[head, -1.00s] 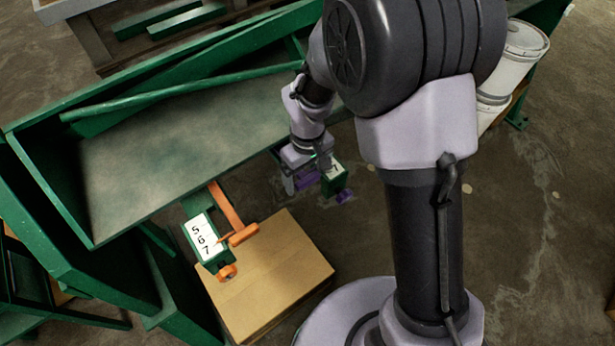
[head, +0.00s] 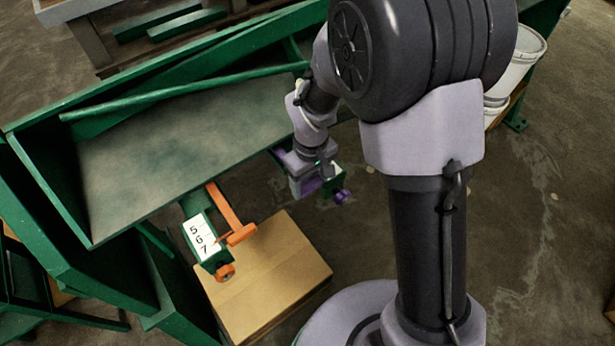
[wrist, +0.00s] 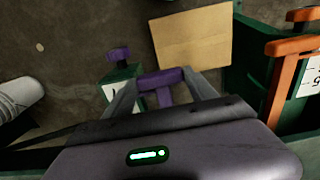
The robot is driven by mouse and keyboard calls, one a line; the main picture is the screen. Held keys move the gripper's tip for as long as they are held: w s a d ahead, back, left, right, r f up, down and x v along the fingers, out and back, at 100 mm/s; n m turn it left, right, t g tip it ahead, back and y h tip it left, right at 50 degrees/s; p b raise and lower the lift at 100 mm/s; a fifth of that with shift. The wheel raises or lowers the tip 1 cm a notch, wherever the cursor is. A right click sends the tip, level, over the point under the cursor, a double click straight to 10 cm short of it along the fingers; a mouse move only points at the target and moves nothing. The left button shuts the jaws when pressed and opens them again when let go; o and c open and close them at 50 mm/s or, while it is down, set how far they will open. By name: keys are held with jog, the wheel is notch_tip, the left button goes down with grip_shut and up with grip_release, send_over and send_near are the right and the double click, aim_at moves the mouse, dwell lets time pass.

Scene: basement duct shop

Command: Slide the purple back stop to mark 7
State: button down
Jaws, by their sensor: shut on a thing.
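The purple back stop has a bar-shaped grip (wrist: 160,78), seen in the wrist view between my fingers. My gripper (wrist: 162,88) is shut on it. In the head view my gripper (head: 308,182) hides most of the stop, and a purple piece (head: 280,152) shows behind it. The stop's green rail (head: 336,174) ends in a purple knob (head: 341,196), also seen in the wrist view (wrist: 118,55). A white scale with a 7 (wrist: 112,93) shows beside my finger. The stop's exact mark is hidden.
An orange stop (head: 241,234) sits on another green rail with scale marks 5, 6 and 7 (head: 201,237), left of my gripper. A cardboard box (head: 265,280) stands below. The green bench (head: 160,170) lies behind. White buckets (head: 520,60) stand at the right.

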jog(key=shift+s+d, duration=0.35)
jog(key=shift+s, duration=0.2)
jog(key=shift+c, duration=1.4)
grip_release()
jog(key=shift+r, duration=0.1)
notch_tip(320, 180, up, 17)
jog(key=p, duration=0.7)
jog(key=shift+r, duration=0.1)
jog(key=s+d+r+m+t+y+b, duration=0.1)
jog(key=s+d+r+m+t, duration=0.2)
jog(key=s+r+m, duration=0.2)
jog(key=s+d+r+m+t+y+b, duration=0.1)
jog(key=s+d+r+m, duration=0.3)
jog(key=s, duration=0.6)
jog(key=shift+s+d+r+m+t+b, duration=0.15)
jog(key=shift+s+r+m+t+b, duration=0.1)
jog(key=shift+r+m+t+b, duration=0.6)
